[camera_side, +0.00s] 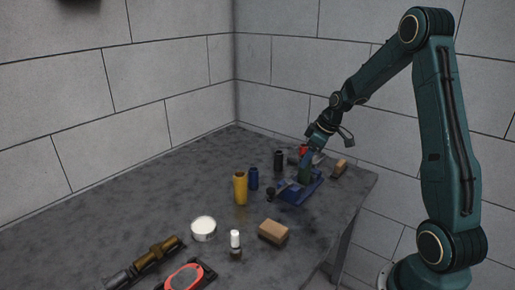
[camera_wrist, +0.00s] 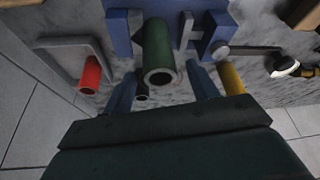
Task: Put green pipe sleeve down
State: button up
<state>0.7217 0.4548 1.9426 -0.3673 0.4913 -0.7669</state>
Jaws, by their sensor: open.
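The green pipe sleeve (camera_wrist: 159,48) shows its open end in the wrist view, between my two blue fingers. In the side view the sleeve (camera_side: 305,174) stands at the blue vise (camera_side: 299,192), just under my gripper (camera_side: 308,162). The vise (camera_wrist: 118,34) also shows behind the sleeve in the wrist view. My gripper (camera_wrist: 162,74) is open, with a finger on each side of the sleeve and visible gaps between. The sleeve's lower end is hidden, so I cannot tell how it is seated.
A red sleeve (camera_wrist: 90,74) lies near a grey bracket (camera_wrist: 62,45). Yellow (camera_side: 240,188), blue (camera_side: 253,178) and black (camera_side: 278,160) cylinders stand left of the vise. Wooden blocks (camera_side: 273,231) (camera_side: 340,168) and a white tin (camera_side: 203,228) are nearby.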

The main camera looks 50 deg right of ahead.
jog(key=v, duration=0.8)
dwell(0.4)
jog(key=s+a+r, duration=0.2)
jog(key=a+r, duration=0.3)
jog(key=a, duration=0.4)
jog(key=s+a+r+m+t+h, duration=0.1)
jog(key=s+a+r+m, duration=0.2)
jog(key=s+a, duration=1.2)
jog(key=s, duration=0.2)
jog(key=shift+s+a+r, duration=0.25)
jog(key=shift+a+r, duration=0.05)
jog(key=shift+a, duration=0.1)
